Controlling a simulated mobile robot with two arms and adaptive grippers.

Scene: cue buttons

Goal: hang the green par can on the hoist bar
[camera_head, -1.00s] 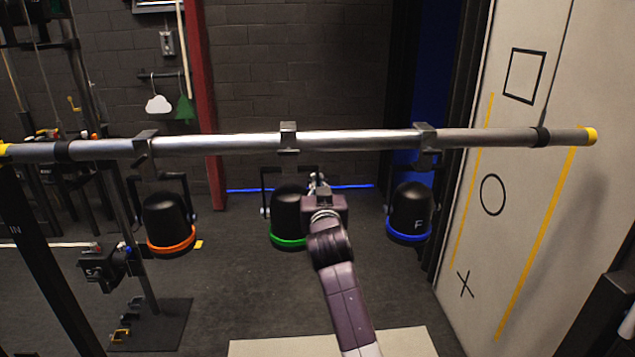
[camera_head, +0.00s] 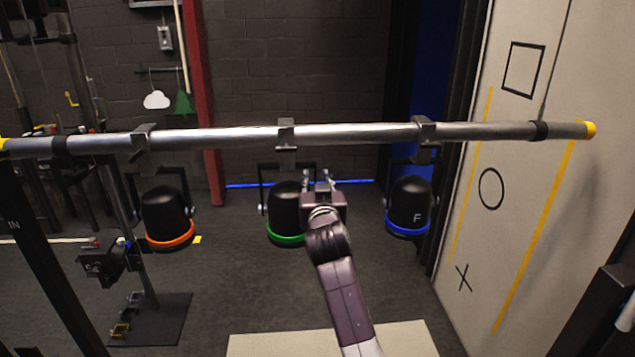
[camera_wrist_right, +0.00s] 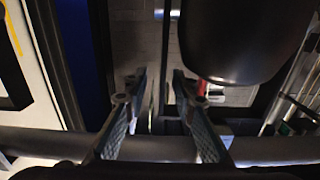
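The green par can (camera_head: 286,208), black with a green front ring, hangs below the hoist bar (camera_head: 350,134) at its middle. Its hook clamp (camera_head: 286,135) sits over the bar and its yoke runs down either side. My right gripper (camera_head: 318,177) is just right of the can, at the yoke's right side, with its fingers apart. In the right wrist view, the two open fingers (camera_wrist_right: 160,104) have a thin upright strip between them, probably part of the yoke; a dark rounded can body (camera_wrist_right: 245,40) fills the upper right. My left gripper is not in view.
An orange-ringed can (camera_head: 166,215) hangs left on the bar and a blue-ringed can (camera_head: 409,205) hangs right, close to my right gripper's side. A pale marked panel (camera_head: 510,170) stands at the right. A stand (camera_head: 145,320) is at the lower left.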

